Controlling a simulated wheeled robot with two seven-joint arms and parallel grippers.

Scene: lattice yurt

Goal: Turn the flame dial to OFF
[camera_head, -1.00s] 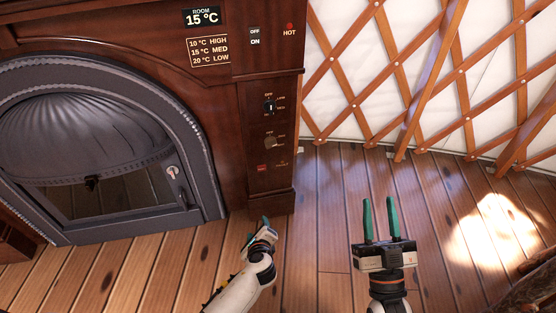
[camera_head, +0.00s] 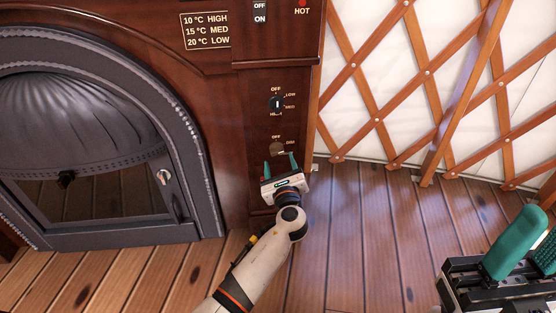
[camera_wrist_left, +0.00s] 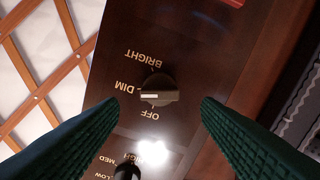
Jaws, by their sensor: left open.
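Two dials sit on the dark wood panel. The upper dial (camera_head: 277,103) is black, marked OFF, LOW, MED and HIGH. The lower dial (camera_head: 277,148), brown, also shows in the left wrist view (camera_wrist_left: 158,88), upside down, marked OFF, DIM and BRIGHT; its white mark points toward DIM. No label reading "flame" is legible, so I cannot tell by name which is the flame dial. My left gripper (camera_head: 280,163) is open, just below the lower dial, its fingers either side of it in the wrist view, apart from it. My right gripper (camera_head: 545,222) is open and empty at bottom right.
An OFF/ON switch (camera_head: 260,12) and a red HOT lamp (camera_head: 303,8) are above, with a temperature placard (camera_head: 206,31). The arched stove (camera_head: 95,110) is left of the panel, a lattice wall (camera_head: 430,72) right. The floor (camera_head: 375,240) is clear.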

